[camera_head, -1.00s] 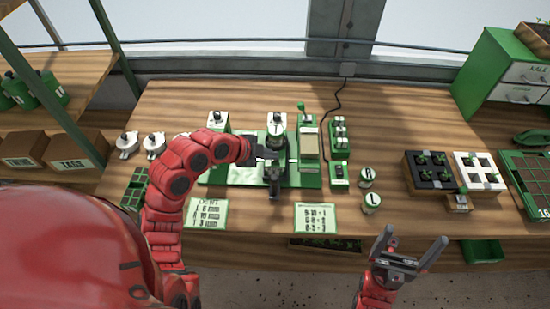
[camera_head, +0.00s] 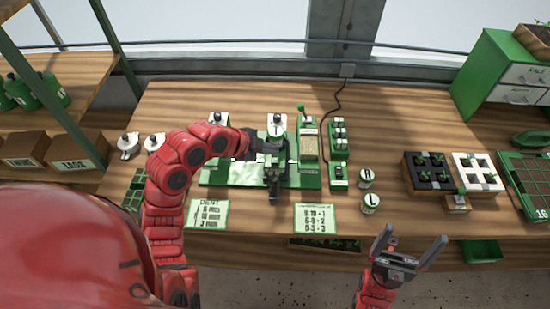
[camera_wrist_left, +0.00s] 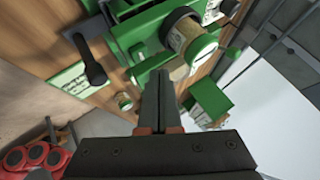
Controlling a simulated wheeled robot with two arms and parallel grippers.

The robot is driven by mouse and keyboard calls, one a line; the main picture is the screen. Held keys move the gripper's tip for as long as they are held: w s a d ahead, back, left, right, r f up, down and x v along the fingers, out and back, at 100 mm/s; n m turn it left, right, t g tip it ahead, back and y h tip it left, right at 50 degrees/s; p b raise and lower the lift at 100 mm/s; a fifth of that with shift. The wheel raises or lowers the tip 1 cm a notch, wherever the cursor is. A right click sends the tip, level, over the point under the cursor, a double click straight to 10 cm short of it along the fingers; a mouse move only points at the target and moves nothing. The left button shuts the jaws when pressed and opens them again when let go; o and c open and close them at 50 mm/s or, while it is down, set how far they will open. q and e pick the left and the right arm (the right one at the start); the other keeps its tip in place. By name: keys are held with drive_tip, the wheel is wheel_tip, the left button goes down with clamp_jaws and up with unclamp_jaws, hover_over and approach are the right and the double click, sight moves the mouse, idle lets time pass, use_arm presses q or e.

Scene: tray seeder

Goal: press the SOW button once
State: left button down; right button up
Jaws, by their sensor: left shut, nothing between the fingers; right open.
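The green seeder (camera_head: 225,176) lies on the middle of the bench. A small green control box (camera_head: 339,180) with a round dark button-like top stands at its right side; I cannot read a SOW label on it. My left gripper (camera_head: 279,160) is shut and empty, above the seeder's middle and left of that box, hiding part of the machine. In the left wrist view the shut fingers (camera_wrist_left: 166,78) point at the green machine, with a black lever (camera_wrist_left: 90,62) and a capped cylinder (camera_wrist_left: 188,38) near. My right gripper (camera_head: 408,252) is open and empty, before the bench's front edge.
Two small pots (camera_head: 371,202) marked L and R stand right of the control box. A black seedling tray (camera_head: 408,178) and a white one stand further right. Two cards, one a number card (camera_head: 314,219), lie at the front edge.

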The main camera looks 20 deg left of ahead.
sight(271, 161)
use_arm(q)
drive_tip(key=shift+r+p, duration=0.6)
drive_tip(key=shift+r, duration=1.3)
